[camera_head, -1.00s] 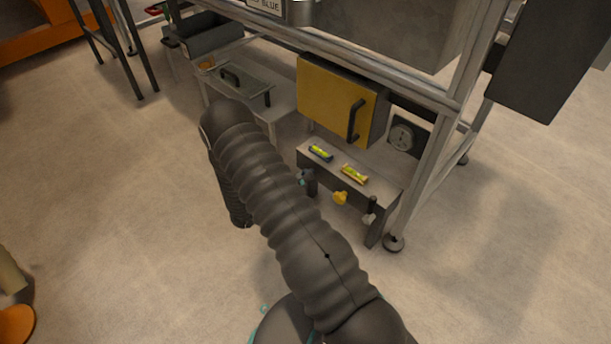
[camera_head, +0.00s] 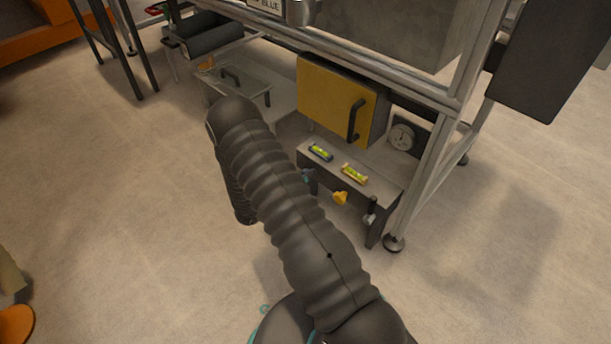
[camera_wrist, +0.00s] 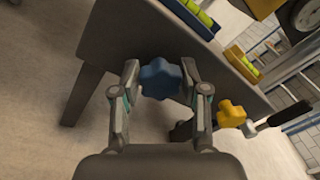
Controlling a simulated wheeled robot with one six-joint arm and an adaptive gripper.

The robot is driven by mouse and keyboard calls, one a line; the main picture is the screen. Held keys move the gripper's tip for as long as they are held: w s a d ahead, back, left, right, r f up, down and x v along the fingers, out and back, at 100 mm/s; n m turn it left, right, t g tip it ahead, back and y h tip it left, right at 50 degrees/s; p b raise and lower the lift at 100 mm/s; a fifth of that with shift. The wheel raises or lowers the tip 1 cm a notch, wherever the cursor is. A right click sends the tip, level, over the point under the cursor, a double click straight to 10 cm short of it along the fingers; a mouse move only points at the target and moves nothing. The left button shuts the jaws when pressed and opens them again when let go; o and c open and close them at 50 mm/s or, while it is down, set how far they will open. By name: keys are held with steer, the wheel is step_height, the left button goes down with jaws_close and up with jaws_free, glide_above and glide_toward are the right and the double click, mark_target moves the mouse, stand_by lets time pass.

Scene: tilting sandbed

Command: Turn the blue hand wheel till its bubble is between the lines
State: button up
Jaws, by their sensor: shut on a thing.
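The blue hand wheel (camera_wrist: 160,79) sits on the front face of a grey bench (camera_wrist: 130,40), between the two fingers of my gripper (camera_wrist: 160,84) in the wrist view. My gripper is shut on it. In the head view, my own arm hides most of the gripper and the wheel. The blue-framed level vial (camera_head: 320,153) lies on the bench top above the wheel. It also shows in the wrist view (camera_wrist: 198,16). Its fluid is yellow-green; the bubble's place against the lines is too small to tell.
A yellow hand wheel (camera_head: 340,198) and a dark-handled lever (camera_head: 371,213) are right of the blue wheel. A yellow-framed vial (camera_head: 354,174) lies beside the blue one. A yellow door (camera_head: 335,98), a round gauge (camera_head: 403,137) and a metal frame post (camera_head: 440,150) stand close by.

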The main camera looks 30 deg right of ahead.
steer(key=shift+m, duration=0.8)
steer(key=o, duration=1.2)
steer(key=shift+c, duration=0.2)
steer(key=v, duration=1.2)
